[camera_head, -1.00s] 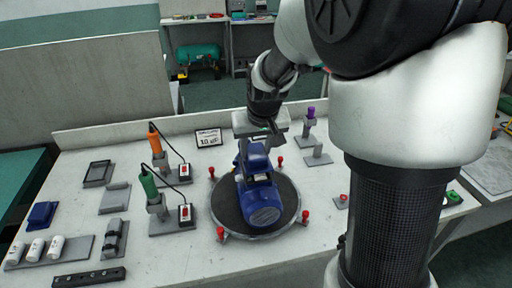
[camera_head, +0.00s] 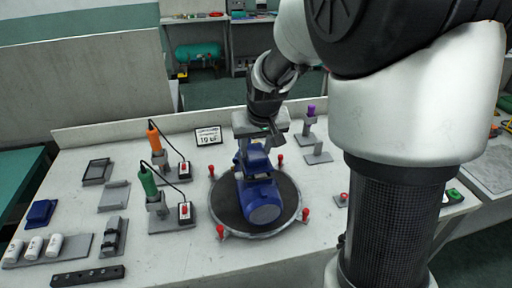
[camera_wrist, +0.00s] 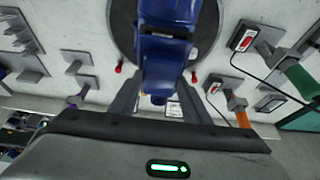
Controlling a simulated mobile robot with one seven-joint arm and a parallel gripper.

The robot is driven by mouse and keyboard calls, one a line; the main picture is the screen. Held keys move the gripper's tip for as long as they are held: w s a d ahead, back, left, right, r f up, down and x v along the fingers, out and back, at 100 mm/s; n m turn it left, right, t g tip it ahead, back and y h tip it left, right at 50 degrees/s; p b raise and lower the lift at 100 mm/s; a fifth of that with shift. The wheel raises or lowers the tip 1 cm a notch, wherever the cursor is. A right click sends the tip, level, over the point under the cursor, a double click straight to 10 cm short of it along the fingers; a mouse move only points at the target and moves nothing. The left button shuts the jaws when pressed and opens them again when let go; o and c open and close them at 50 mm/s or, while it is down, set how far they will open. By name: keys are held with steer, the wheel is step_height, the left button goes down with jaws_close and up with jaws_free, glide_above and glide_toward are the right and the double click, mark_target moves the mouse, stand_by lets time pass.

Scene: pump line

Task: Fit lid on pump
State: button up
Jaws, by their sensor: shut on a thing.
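The blue pump (camera_head: 262,203) lies on a round dark turntable (camera_head: 229,207) in the middle of the bench, its round end facing the camera. It also shows at the top of the wrist view (camera_wrist: 170,12). My gripper (camera_head: 257,150) is over the pump's far part, pointing down, shut on a blue piece that looks like the lid (camera_head: 256,160). In the wrist view the blue piece (camera_wrist: 160,78) sits between the two fingers. The lid is at or just above the pump's top; I cannot tell whether they touch.
Red-topped posts (camera_head: 220,231) ring the turntable. An orange tool (camera_head: 153,138) and a green tool (camera_head: 148,182) stand in holders to the left, with cables. A blue part (camera_head: 41,212) and white bottles (camera_head: 34,247) lie at the far left. A purple-topped stand (camera_head: 310,120) is behind right.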

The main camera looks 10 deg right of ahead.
steer(key=shift+f+b, duration=0.65)
steer(key=shift+f, duration=0.25)
steer(key=o, duration=1.1)
steer(key=shift+o, duration=0.2)
steer(key=shift+p+v, duration=1.85)
steer(key=shift+v, duration=1.1)
steer(key=shift+r, duration=0.1)
steer(key=p+v, duration=0.1)
steer(key=v, duration=1.6)
steer(key=shift+r, duration=0.15)
